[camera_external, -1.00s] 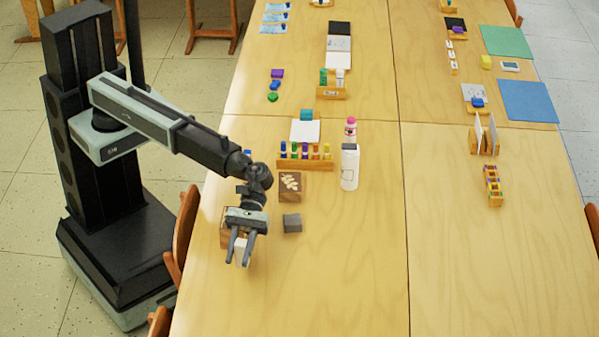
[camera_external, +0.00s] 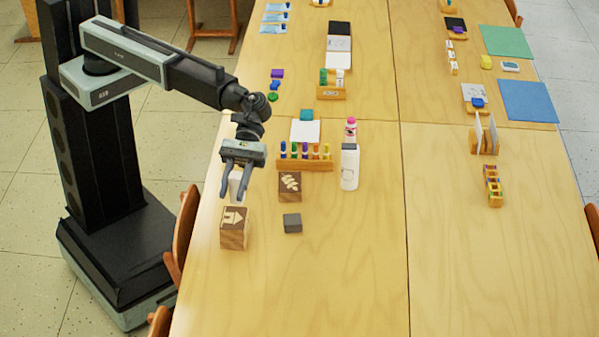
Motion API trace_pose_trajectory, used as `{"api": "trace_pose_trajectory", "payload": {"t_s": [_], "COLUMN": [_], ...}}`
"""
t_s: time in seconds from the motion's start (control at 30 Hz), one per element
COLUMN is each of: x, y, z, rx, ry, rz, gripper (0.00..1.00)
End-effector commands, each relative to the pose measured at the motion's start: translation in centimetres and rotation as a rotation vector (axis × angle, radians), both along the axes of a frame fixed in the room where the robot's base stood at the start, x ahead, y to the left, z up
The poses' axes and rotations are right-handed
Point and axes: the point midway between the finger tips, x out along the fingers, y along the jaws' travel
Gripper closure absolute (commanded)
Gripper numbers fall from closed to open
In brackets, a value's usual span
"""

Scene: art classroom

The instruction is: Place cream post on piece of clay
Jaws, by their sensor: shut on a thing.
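My gripper (camera_external: 234,197) is shut on the cream post (camera_external: 236,184), a small pale piece held between its two fingers. It is raised above the table near the left edge, and in the picture it shows just above a wooden block with a pale house shape (camera_external: 234,229). The grey piece of clay (camera_external: 292,223) lies on the table to the right of that block and below the gripper's right side. Nothing rests on the clay. The fingers hide part of the post.
A wooden block with a leaf pattern (camera_external: 290,186) stands just behind the clay. Behind it are a marker rack (camera_external: 305,165) and a white bottle (camera_external: 349,168). Chairs (camera_external: 184,235) line the left table edge. The table to the right of the clay (camera_external: 350,260) is clear.

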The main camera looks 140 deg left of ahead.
Motion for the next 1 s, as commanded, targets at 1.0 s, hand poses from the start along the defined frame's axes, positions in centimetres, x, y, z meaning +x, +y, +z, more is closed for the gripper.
{"api": "trace_pose_trajectory", "payload": {"t_s": [1.0], "x": [-7.3], "y": [4.0], "z": [4.5], "rx": [0.005], "ry": [0.0], "rz": [-0.023], "gripper": [1.0]}}
